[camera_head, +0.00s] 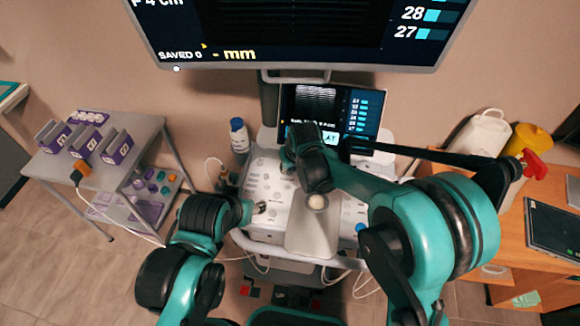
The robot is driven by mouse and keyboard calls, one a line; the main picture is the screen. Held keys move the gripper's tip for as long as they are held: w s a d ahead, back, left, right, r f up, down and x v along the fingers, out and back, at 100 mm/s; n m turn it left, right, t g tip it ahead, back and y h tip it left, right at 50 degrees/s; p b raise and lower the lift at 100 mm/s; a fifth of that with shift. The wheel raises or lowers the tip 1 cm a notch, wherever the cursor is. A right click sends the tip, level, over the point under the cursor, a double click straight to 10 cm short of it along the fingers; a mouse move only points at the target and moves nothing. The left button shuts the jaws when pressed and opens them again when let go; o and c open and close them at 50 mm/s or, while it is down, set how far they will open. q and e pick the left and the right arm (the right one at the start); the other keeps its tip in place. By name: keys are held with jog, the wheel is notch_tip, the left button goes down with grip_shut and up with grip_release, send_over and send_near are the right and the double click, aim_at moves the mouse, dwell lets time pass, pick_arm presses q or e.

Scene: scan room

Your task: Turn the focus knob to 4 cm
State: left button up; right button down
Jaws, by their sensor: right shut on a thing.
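My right gripper (287,158) is over the panel's upper part, below the small screen (345,112), and is shut. Its wrist hides the focus knob and what lies between the fingers. My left gripper (259,208) is low at the panel's left side; its fingers are too small to read. The large monitor (300,30) shows a partly cut-off line reading "4 cm" at its upper left.
A grey cart (150,130) with purple holders stands at left. A blue-capped bottle (239,135) is beside the console. At right, a wooden desk (515,235) carries a white jug, a yellow container and a red-nozzled bottle. Cables hang below the console.

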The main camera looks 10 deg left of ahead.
dwell(0.4)
jog(key=c, duration=1.3)
grip_release()
jog(key=v, duration=1.2)
